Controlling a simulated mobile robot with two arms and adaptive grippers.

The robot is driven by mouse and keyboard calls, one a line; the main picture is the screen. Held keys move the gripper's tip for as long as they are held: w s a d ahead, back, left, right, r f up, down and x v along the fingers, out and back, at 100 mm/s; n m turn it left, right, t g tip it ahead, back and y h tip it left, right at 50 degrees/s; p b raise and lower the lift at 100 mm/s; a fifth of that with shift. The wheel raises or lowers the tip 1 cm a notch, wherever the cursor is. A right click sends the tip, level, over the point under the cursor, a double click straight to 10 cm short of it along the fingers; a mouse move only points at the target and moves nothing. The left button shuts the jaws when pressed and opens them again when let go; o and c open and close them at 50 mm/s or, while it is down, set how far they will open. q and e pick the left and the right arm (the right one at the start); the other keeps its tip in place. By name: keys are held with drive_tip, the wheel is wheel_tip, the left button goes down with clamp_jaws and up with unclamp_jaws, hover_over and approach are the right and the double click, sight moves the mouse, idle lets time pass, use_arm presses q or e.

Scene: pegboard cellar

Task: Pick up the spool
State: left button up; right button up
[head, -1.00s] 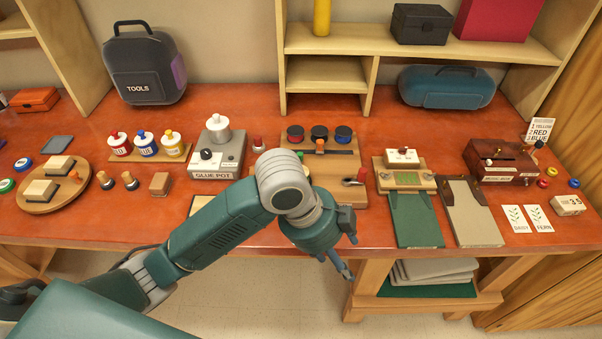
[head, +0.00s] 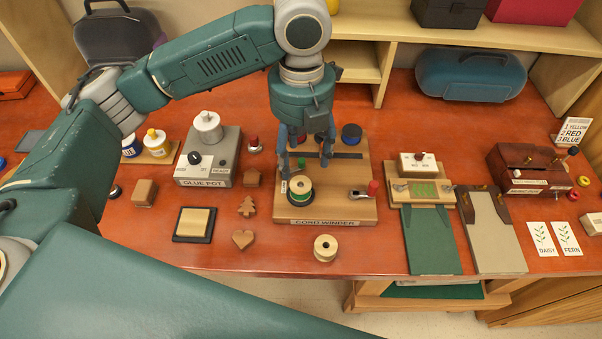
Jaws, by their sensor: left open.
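A second, bare wooden spool (head: 326,248) stands on the red bench in front of that board. My left gripper (head: 305,168) points down over the winder board, open and empty. Part of the winder behind the fingers is hidden. My right gripper is not in view.
A glue pot unit (head: 207,165), a dark-framed pad (head: 194,224) and small wooden shapes, including a heart (head: 243,239), lie left of the winder. A crank with a red knob (head: 373,188) stands at its right. A green-flapped press (head: 430,238) is further right.

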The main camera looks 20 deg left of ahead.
sight(300, 186)
use_arm(q)
drive_tip(key=f, duration=0.2)
drive_tip(key=s+f, duration=0.1)
drive_tip(key=shift+s+d+f+p, duration=0.2)
drive_tip(key=shift+f+p, duration=0.1)
drive_tip(key=shift+f, duration=0.05)
wheel_tip(300, 186, down, 4)
drive_tip(key=shift+a+f+p, duration=0.1)
drive_tip(key=shift+f+p, duration=0.1)
drive_tip(key=shift+p, duration=0.7)
drive_tip(key=shift+f, duration=0.45)
drive_tip(key=shift+w, duration=0.1)
drive_tip(key=shift+c, duration=0.3)
drive_tip(key=c, duration=0.8)
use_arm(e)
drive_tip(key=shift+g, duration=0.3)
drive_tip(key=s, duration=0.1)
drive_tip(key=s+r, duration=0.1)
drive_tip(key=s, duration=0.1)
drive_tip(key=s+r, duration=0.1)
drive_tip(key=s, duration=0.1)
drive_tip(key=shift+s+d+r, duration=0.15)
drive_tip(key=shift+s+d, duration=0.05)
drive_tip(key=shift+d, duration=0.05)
